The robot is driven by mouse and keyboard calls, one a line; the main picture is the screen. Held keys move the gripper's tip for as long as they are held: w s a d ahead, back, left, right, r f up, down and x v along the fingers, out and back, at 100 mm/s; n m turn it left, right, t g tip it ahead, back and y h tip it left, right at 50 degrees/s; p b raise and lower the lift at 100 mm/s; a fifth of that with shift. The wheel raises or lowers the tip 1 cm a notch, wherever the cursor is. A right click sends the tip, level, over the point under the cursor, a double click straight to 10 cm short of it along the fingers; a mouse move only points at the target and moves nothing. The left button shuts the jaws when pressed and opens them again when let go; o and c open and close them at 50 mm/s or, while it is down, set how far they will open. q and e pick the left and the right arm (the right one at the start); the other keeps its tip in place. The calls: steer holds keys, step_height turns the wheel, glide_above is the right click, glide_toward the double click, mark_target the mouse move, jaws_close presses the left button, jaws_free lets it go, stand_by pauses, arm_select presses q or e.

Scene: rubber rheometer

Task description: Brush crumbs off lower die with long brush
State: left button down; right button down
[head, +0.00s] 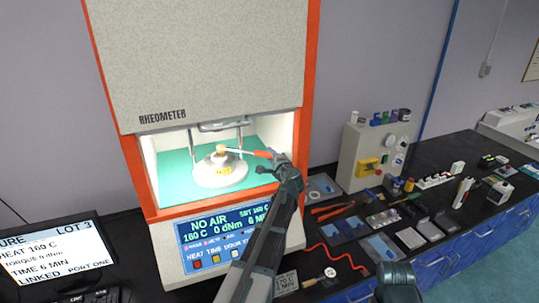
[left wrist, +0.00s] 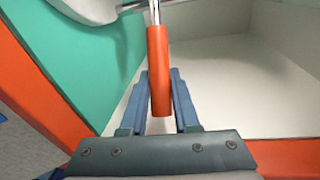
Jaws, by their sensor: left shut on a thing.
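My left gripper (head: 277,160) is shut on the orange handle of the long brush (head: 262,154) at the rheometer's open chamber. In the left wrist view the orange handle (left wrist: 158,70) sits between the blue fingers of the gripper (left wrist: 160,100), with a metal shaft beyond it. In the head view the shaft runs left to a tan tip over the lower die (head: 220,161). The die is on a round white base (head: 205,177) with a yellow label. I cannot tell whether the tip touches the die, and crumbs are too small to make out.
The rheometer's orange frame (head: 147,200) borders the chamber, and two metal columns stand inside. The upper housing (head: 200,60) overhangs the die. A monitor (head: 55,250) stands at left. The black bench (head: 440,205) at right holds several tools, trays and boxes.

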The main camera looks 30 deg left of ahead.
arm_select(q)
steer(key=shift+s+d, duration=0.4)
steer(key=shift+d, duration=0.1)
steer(key=shift+r, duration=0.15)
steer(key=shift+r+p, duration=0.95)
steer(key=shift+p, duration=0.1)
steer(key=f+v, duration=0.3)
steer(key=v, duration=1.6)
steer(key=shift+s+d, duration=0.4)
steer(key=shift+d, duration=0.1)
steer(key=shift+f, duration=0.15)
